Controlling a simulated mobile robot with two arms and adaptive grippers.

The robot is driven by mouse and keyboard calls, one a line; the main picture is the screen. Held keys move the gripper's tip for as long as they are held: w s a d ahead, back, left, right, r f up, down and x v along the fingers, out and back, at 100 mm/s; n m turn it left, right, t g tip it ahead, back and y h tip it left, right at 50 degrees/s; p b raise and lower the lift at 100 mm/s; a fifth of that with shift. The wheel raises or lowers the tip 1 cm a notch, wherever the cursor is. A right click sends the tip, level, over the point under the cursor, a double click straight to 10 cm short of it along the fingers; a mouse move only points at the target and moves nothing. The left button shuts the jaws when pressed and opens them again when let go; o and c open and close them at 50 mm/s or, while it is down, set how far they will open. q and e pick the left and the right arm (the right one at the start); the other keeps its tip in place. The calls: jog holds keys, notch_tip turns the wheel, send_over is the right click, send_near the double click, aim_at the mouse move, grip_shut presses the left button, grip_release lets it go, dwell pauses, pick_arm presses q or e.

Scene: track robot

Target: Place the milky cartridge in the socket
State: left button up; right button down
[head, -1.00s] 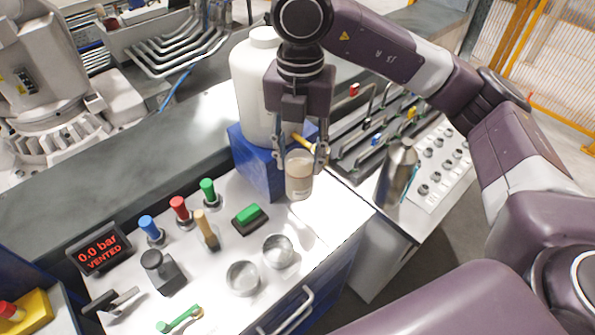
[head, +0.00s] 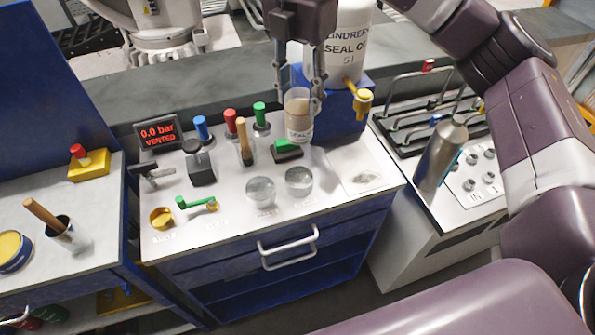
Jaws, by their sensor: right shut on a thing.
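The milky cartridge (head: 298,118), a clear cylinder with a beige filling and a white label at its lower end, is upright between the fingers of my right gripper (head: 300,100). The gripper points down, shut on the cartridge, in front of the blue stand (head: 340,122) and behind the two round cups. I cannot tell for sure which fitting is the socket. A yellow ring-shaped fitting (head: 161,218) sits at the front left of the white worktop (head: 225,222), beside a green lever (head: 196,203). My left gripper is not in view.
Two round cups (head: 260,192) (head: 299,181) stand below the cartridge. Coloured handles, a green button (head: 288,147) and a display reading 0.0 bar VENTED (head: 161,134) line the back.

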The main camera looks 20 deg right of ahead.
aim_at(299, 121)
notch_tip(299, 121, down, 6)
jog(key=shift+w+f, duration=0.1)
jog(key=shift+f, duration=0.1)
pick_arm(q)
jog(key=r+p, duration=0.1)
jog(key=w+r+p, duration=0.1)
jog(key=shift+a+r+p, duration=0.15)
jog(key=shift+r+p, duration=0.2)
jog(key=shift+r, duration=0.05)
pick_arm(e)
notch_tip(299, 121, down, 10)
jog(key=shift+f, duration=0.2)
jog(key=shift+f+b, duration=0.3)
jog(key=c, duration=1.2)
grip_release()
jog(key=shift+c, duration=0.2)
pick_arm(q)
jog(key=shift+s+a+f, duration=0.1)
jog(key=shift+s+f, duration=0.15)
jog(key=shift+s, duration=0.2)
pick_arm(e)
jog(key=shift+r, duration=0.1)
